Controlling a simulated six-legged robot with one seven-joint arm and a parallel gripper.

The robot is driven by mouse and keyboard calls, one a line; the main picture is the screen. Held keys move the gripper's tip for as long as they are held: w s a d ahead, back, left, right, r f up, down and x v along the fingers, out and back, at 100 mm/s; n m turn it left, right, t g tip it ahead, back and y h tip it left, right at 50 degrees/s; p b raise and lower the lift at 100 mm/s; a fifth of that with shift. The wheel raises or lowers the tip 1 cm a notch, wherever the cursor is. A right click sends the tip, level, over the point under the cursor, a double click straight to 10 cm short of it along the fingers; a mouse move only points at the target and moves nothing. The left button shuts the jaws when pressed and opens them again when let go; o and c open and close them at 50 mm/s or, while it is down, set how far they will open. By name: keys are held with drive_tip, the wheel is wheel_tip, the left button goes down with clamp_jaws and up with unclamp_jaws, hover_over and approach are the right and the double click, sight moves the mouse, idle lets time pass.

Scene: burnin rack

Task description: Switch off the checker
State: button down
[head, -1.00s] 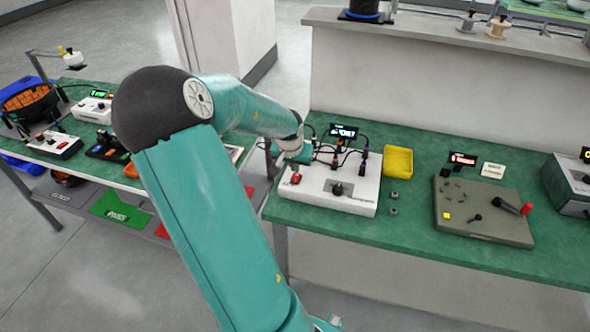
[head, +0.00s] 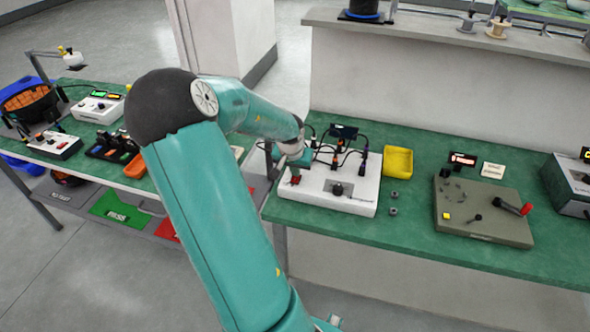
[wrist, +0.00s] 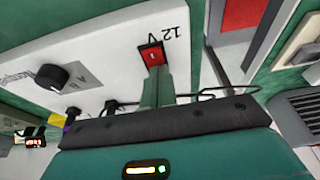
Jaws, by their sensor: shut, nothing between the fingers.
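A white box (head: 330,190) with a red switch (head: 295,180), a black knob (head: 337,189) and plugged leads stands at the left end of the right bench. I cannot read which unit is named the checker. Its small display (head: 343,131) is dark. My gripper (head: 294,169) is shut and empty, pointing down at the red switch. In the wrist view my finger tips (wrist: 157,72) are right at the red switch (wrist: 152,54), next to the "12 V" label, and partly cover it; whether they touch it I cannot tell. The black knob (wrist: 52,77) is marked A and B.
A yellow tray (head: 398,162) and small metal parts lie right of the white box.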

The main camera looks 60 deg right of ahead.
drive_tip(key=shift+a+f, duration=0.15)
drive_tip(key=shift+a, duration=0.1)
drive_tip(key=shift+s+a, duration=0.1)
drive_tip(key=shift+a, duration=0.6)
